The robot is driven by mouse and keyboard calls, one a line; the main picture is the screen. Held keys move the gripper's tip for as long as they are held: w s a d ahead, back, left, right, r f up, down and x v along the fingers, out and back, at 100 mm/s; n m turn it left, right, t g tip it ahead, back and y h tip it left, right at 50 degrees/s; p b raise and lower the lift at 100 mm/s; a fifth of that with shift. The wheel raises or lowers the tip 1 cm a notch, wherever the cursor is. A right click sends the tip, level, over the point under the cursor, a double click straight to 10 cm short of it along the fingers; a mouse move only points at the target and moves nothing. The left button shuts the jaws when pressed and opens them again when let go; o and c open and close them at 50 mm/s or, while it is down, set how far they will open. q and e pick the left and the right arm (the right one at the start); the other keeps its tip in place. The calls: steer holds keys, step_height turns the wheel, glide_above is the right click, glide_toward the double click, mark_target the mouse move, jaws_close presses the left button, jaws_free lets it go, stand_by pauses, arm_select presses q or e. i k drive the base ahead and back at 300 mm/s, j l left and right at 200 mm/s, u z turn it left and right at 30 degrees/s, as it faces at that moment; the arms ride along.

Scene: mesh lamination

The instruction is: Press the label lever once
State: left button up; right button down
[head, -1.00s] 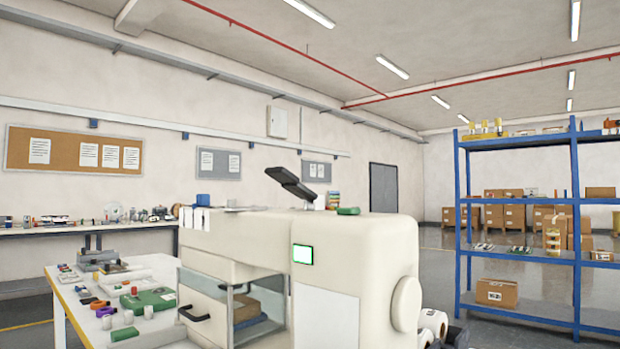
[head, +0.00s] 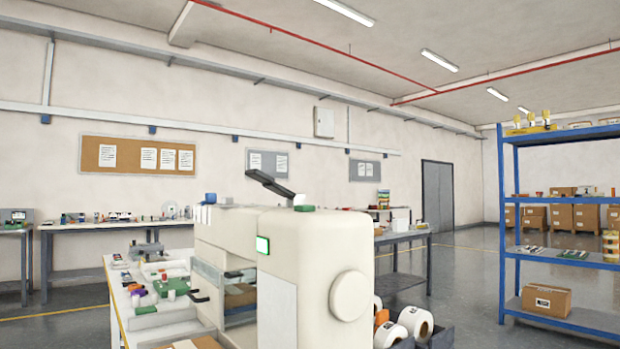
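A large cream machine (head: 290,250) stands in the middle of the head view, with a small green-lit screen (head: 263,245) and a round cover (head: 350,295) on its side. A black lever-like arm (head: 270,184) sticks up at a slant from its top; I cannot tell for sure that it is the label lever. A black handle (head: 199,297) juts out at the machine's left side near a clear-fronted compartment (head: 238,295). Neither of my grippers is in view.
A white worktable (head: 150,325) with small tools and parts stands left of the machine. White rolls (head: 415,322) lie at its right. A blue shelf rack (head: 503,240) with boxes stands at the right. Grey floor (head: 470,270) is open between the rack and the back wall.

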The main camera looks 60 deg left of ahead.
mark_target(267, 181)
steer(key=i+l, duration=0.25)
steer(key=i, duration=0.15)
steer(key=i+l, duration=0.25)
steer(key=i, duration=0.2)
steer(key=i+l, duration=0.2)
steer(key=i, duration=0.2)
steer(key=i+u, duration=0.3)
steer(key=u, duration=0.15)
steer(key=i+l+u, duration=0.1)
steer(key=i+u, duration=0.25)
steer(key=u, duration=0.15)
steer(key=i+l+u, duration=0.25)
steer(key=u, duration=0.2)
steer(key=i+u, duration=0.15)
steer(key=u, duration=0.25)
steer(key=i+l+u, duration=0.1)
steer(key=u, duration=0.3)
steer(key=i+l+u, duration=0.1)
steer(key=u, duration=0.3)
steer(key=i+l+u, duration=0.1)
steer(key=u, duration=0.3)
steer(key=i+l+u, duration=0.15)
steer(key=u, duration=0.2)
steer(key=i+l+u, duration=0.1)
steer(key=l+u, duration=0.25)
steer(key=i+l+u, duration=0.1)
steer(key=l+u, duration=0.3)
